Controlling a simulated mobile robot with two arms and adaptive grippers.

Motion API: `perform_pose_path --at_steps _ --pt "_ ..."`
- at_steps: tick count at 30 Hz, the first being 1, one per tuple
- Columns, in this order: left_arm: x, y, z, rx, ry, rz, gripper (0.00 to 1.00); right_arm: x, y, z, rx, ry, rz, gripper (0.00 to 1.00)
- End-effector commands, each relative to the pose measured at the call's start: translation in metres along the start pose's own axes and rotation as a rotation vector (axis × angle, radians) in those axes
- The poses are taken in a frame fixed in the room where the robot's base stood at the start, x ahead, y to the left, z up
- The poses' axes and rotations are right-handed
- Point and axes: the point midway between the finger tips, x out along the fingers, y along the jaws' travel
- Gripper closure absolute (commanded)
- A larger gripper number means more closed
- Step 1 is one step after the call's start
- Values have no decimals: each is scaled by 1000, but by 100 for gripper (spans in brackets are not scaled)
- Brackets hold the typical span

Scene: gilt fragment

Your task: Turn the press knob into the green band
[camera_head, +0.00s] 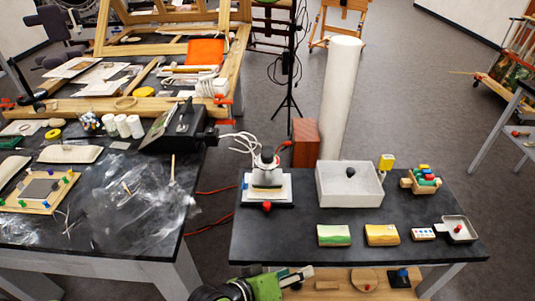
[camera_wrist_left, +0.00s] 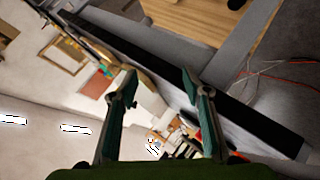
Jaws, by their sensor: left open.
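The press (camera_head: 267,185) stands at the back left of the right-hand dark table, with white cables behind it. A red knob (camera_head: 267,207) sits at its front edge. No green band can be made out on the press at this size. My left gripper (camera_head: 298,277) is low at the table's front edge, well in front of the press and apart from it. In the left wrist view its two fingers (camera_wrist_left: 157,85) are spread with nothing between them. My right gripper is in neither view.
A white open box (camera_head: 349,199) stands right of the press. The table top (camera_head: 275,240) before the press is clear. A lower wooden shelf (camera_head: 340,293) holds small items.

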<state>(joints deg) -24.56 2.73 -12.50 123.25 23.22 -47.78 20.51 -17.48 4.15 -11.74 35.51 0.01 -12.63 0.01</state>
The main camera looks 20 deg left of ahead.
Motion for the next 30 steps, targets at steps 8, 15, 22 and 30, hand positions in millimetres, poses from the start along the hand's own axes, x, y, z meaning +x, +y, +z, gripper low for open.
perform_pose_path --at_steps 8,15,22,30 --pt "-17 89 -58 -253 149 270 56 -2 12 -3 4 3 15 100" --pt "-18 134 -119 -664 304 553 56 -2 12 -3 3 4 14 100" --pt "-30 129 -196 -1303 496 894 56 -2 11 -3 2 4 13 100" --pt "-24 54 -223 -1982 742 1141 56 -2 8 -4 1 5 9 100"
